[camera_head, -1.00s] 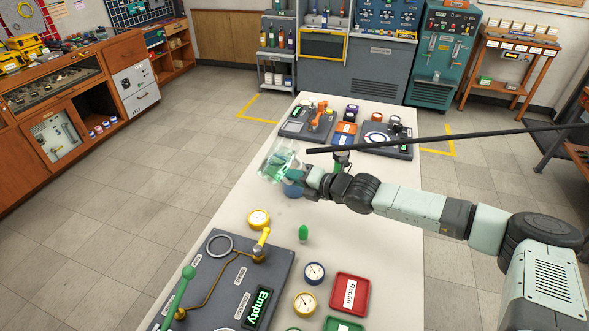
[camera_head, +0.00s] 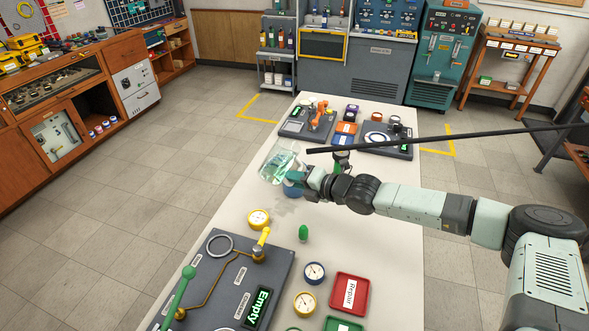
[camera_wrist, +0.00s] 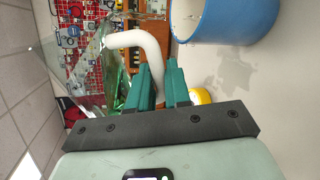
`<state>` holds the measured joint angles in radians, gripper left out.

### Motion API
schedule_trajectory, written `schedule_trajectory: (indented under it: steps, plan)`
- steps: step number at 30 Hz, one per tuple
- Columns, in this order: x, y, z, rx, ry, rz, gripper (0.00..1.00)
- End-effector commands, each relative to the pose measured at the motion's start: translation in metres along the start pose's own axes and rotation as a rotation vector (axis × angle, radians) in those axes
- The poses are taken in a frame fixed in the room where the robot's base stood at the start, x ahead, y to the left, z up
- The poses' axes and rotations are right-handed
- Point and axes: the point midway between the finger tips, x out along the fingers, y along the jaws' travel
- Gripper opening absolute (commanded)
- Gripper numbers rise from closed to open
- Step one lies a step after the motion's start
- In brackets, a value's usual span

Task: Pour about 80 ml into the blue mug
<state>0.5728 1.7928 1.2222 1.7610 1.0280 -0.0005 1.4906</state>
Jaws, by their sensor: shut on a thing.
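A clear glass jug (camera_head: 280,162) with pale green liquid is held in my gripper (camera_head: 313,181), tilted beside and above the blue mug (camera_head: 291,190). In the wrist view, the green fingers of my gripper (camera_wrist: 157,78) are shut on the jug's white handle (camera_wrist: 150,48). The jug's transparent body (camera_wrist: 88,72) lies to the left there, with green showing in it. The blue mug also shows at the top right of the wrist view (camera_wrist: 225,18), upright and cut off by the frame. Its liquid level is hidden, and I cannot make out a stream.
A dark panel with valves (camera_head: 225,275), more gauges and a red Repair tray (camera_head: 348,293) fill the front. Dark test boards (camera_head: 385,141) stand at the back.

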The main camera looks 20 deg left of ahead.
Motion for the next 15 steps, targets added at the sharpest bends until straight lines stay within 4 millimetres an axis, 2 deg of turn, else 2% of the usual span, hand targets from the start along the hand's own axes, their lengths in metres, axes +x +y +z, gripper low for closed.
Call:
schedule_trajectory:
  steps: [15]
  plan:
    - [0.0002, 0.0011, 0.0006, 0.032, 0.011, 0.005, 0.0]
